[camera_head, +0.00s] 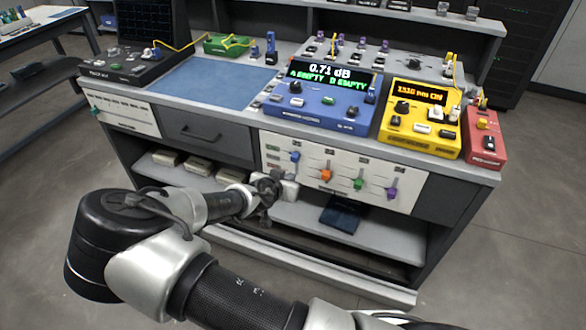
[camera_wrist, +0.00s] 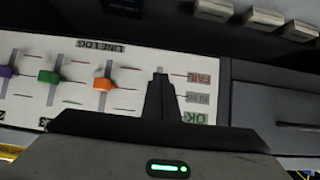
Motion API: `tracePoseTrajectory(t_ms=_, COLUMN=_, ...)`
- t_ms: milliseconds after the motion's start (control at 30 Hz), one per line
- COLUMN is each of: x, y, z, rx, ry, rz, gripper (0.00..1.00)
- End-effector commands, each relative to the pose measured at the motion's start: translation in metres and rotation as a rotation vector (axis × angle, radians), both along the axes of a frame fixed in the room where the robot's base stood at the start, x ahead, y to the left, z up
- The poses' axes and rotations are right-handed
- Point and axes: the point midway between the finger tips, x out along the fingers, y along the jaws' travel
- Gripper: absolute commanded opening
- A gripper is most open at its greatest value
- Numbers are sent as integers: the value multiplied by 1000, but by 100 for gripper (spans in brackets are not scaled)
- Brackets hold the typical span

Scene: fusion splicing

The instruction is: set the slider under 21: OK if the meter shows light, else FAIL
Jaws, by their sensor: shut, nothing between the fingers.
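The white LINE LOG panel (camera_head: 275,160) on the bench front carries blue (camera_head: 295,156), orange (camera_head: 326,175), green (camera_head: 358,184) and purple (camera_head: 392,193) sliders. The blue slider, leftmost, sits high in its slot, beside the OK end of the marks. My gripper (camera_head: 275,185) is shut and empty, before the panel's lower left. In the wrist view, which is inverted, my gripper (camera_wrist: 160,85) covers the blue slider; the orange slider (camera_wrist: 103,84) is clear beside it. FAIL (camera_wrist: 203,78) and OK (camera_wrist: 196,117) labels show. The red meter (camera_head: 484,135) is at far right; its reading is not legible.
The blue splicer (camera_head: 318,112) shows 0.71 dB, A EMPTY and D EMPTY. The yellow source (camera_head: 420,125) reads 1310 nm ON. A grey drawer (camera_head: 205,137) is left of the panel.

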Motion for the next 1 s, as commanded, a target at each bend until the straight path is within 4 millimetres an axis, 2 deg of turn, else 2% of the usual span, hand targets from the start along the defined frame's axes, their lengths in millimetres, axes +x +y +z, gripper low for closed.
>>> tracePoseTrajectory(t_ms=500, x=-37, y=13, z=0, rx=-1, ry=0, rz=1, gripper=0)
tracePoseTrajectory(t_ms=1000, x=-39, y=14, z=0, rx=0, ry=0, rz=0, gripper=0)
